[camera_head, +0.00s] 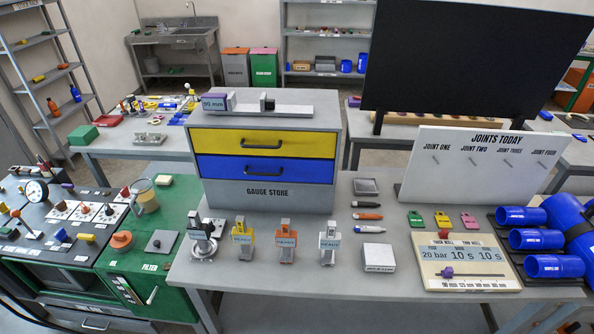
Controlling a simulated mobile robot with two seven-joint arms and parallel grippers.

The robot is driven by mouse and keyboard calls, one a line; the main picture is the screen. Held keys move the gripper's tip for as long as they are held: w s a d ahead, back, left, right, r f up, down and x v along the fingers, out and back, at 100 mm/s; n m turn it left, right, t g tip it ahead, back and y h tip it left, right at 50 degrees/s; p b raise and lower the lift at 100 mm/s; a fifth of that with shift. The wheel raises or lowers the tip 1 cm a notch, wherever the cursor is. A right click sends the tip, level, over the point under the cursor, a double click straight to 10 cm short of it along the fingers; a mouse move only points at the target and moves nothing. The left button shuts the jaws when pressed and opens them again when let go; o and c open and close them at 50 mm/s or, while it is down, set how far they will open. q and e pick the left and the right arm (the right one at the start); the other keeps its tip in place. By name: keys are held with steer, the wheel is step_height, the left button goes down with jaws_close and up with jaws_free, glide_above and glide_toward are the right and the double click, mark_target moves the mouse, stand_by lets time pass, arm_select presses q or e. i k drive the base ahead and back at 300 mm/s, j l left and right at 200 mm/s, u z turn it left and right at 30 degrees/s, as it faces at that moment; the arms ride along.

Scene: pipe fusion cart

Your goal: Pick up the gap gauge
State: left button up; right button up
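No thing in view carries a readable gap gauge label, and I cannot tell which one it is. A grey cabinet marked GAUGE STORE (265,194) stands on the near table, with a yellow drawer (225,146) and a blue drawer (225,170), both shut. Their insides are hidden. On its top lie a block marked 90 mm (214,102) and a flat grey bar (292,110) with a dark slider. In front stand several small fixtures, including a yellow one (241,240), an orange one (286,242) and a white one (328,243). Neither of my grippers is in view.
Several pen-like tools (367,217), a small grey tray (366,187) and a pale box (378,257) lie right of the cabinet. A JOINTS TODAY board (480,180), a timing panel (465,275) and blue pipes (553,266) stand farther right. A green machine (165,265) is at left.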

mark_target(287, 239)
steer(key=z, duration=5.25)
steer(key=u, duration=5.45)
steer(key=i+j, duration=0.25)
steer(key=i, duration=0.15)
steer(key=i+j+u, duration=0.15)
steer(key=i, duration=0.2)
